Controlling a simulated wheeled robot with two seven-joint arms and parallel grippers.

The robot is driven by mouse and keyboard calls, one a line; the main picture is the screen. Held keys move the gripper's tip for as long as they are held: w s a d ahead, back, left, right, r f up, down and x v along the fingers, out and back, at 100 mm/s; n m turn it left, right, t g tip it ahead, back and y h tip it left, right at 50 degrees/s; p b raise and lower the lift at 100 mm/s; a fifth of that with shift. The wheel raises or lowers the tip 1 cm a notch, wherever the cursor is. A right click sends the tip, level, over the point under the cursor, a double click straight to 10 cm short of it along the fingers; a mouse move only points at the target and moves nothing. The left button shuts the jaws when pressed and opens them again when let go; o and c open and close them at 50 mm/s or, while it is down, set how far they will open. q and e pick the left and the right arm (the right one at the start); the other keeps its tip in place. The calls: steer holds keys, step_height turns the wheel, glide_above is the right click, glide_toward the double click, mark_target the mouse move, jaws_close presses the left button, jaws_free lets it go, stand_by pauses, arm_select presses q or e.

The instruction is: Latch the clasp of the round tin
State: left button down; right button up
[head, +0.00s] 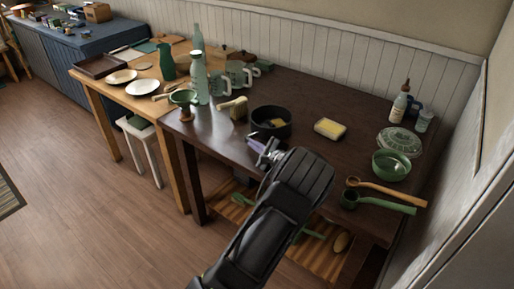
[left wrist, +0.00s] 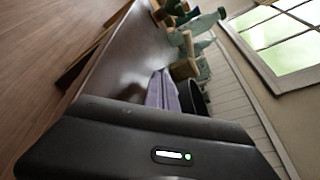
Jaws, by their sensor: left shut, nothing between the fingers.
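A dark, round, open-topped vessel (head: 285,131) stands on the brown table, with something yellow inside it. It may be the round tin, but I cannot make out a clasp on it. Its dark side also shows in the left wrist view (left wrist: 201,103). My left gripper (head: 256,144) is shut and empty, at the near side of this vessel above the table's front part. Its lilac-grey fingers (left wrist: 163,92) lie together in the left wrist view. I cannot tell whether they touch the vessel. My right gripper is not in view.
A yellow-topped dish (head: 330,128) stands right of the vessel. A green bowl (head: 391,166), a pale round lid-like piece (head: 400,142) and ladles (head: 392,189) are further right. A tall bottle (head: 200,80) and mugs stand left. Brown tabletop (head: 335,160) is free right of my gripper.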

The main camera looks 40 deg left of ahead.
arm_select(q)
steer(key=shift+a, duration=0.4)
steer(key=shift+s+a+f+m+t+b, duration=0.1)
steer(key=shift+s+a+m+t+b, duration=0.15)
steer(key=shift+a+m+t+b, duration=0.35)
steer(key=shift+a+t+h+b, duration=0.2)
steer(key=shift+t+h+b, duration=0.1)
steer(key=shift+b, duration=0.15)
steer(key=shift+s+a+m+t, duration=0.1)
steer(key=shift+a+m+t, duration=0.15)
steer(key=shift+m+t, duration=0.05)
